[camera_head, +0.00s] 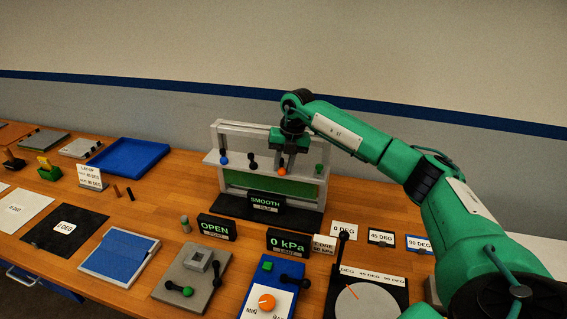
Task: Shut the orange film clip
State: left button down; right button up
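The orange film clip (282,171) is a small orange knob on the pale horizontal bar of the upright frame at the back middle. My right gripper (284,152) is at the frame, coming down from above, just over the orange clip. The dark stem of the clip shows between the gripper and the orange knob. I cannot tell whether the fingers touch the clip or how far apart they are. My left gripper does not show.
On the same bar are a blue clip (223,160), a black clip (252,161) and a green clip (319,168). A "SMOOTH" display (266,203) stands in front. Below are an "OPEN" display (216,227) and a "0 kPa" display (288,243). A blue tray (128,147) lies left.

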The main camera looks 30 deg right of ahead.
jog(key=shift+c, duration=0.8)
jog(key=shift+d+f+n+b, duration=0.1)
jog(key=shift+d+n+b, duration=0.15)
jog(key=shift+n+b, duration=0.2)
jog(key=shift+s+d+n, duration=0.1)
jog(key=shift+d+n, duration=0.1)
jog(key=shift+n, duration=0.45)
jog(key=o, duration=0.7)
jog(key=b+v, duration=0.1)
jog(key=v, duration=0.3)
jog(key=b+v, duration=0.1)
jog(key=v, duration=0.4)
jog(key=b+v, duration=0.2)
jog(key=v, duration=0.3)
jog(key=shift+w+d, duration=0.1)
jog(key=shift+w, duration=0.2)
